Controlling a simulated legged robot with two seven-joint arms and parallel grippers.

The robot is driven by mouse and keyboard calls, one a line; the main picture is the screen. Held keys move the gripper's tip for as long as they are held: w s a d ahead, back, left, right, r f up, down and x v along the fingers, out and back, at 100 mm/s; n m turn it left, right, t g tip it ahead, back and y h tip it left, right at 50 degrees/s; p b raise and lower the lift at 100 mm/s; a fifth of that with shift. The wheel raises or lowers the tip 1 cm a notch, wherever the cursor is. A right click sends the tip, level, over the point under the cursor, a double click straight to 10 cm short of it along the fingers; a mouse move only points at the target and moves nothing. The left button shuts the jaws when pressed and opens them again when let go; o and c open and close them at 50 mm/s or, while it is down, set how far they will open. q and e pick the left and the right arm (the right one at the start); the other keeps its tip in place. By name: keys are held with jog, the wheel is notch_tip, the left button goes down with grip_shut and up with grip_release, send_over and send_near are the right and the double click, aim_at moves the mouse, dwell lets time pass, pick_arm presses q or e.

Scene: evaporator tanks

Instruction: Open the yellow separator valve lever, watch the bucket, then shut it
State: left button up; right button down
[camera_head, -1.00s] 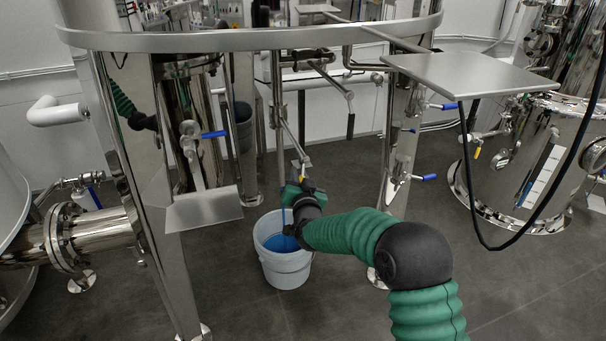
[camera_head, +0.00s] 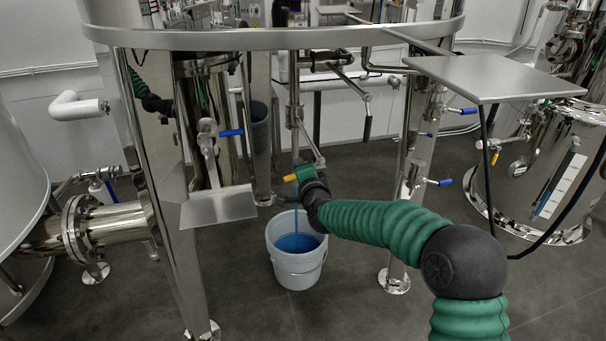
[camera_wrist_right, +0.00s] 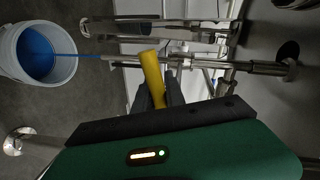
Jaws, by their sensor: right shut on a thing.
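The yellow valve lever (camera_head: 290,178) shows at the tip of my right gripper (camera_head: 298,177), above the bucket. In the right wrist view the yellow lever (camera_wrist_right: 152,78) stands between the dark fingers of my right gripper (camera_wrist_right: 160,98), which is shut on it. A thin blue stream (camera_head: 296,215) runs down from the pipe by the valve into the white bucket (camera_head: 297,270). Blue liquid (camera_head: 298,243) covers the inside of the bucket; it also shows in the right wrist view (camera_wrist_right: 38,55). The valve body is partly hidden by my gripper. My left gripper is not in view.
A steel leg (camera_head: 165,215) stands left of the bucket and another (camera_head: 405,200) stands right of it. Blue-handled valves (camera_head: 231,133) sit on the nearby pipes. A flat steel plate (camera_head: 495,78) juts out at the upper right. The floor in front of the bucket is clear.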

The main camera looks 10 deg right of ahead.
jog(key=shift+r+m+y+b, duration=0.4)
jog(key=shift+r+m+b, duration=0.15)
jog(key=shift+m, duration=0.55)
jog(key=shift+r, duration=0.1)
jog(key=c, duration=1.4)
grip_release()
jog(key=shift+s, duration=0.1)
jog(key=s+r+p, duration=0.1)
jog(key=s, duration=0.4)
jog(key=s+r+p, duration=0.1)
jog(key=s, duration=0.5)
jog(key=s+r+p, duration=0.1)
jog(key=s, duration=0.4)
jog(key=shift+s+d, duration=0.15)
jog(key=shift+d, duration=0.15)
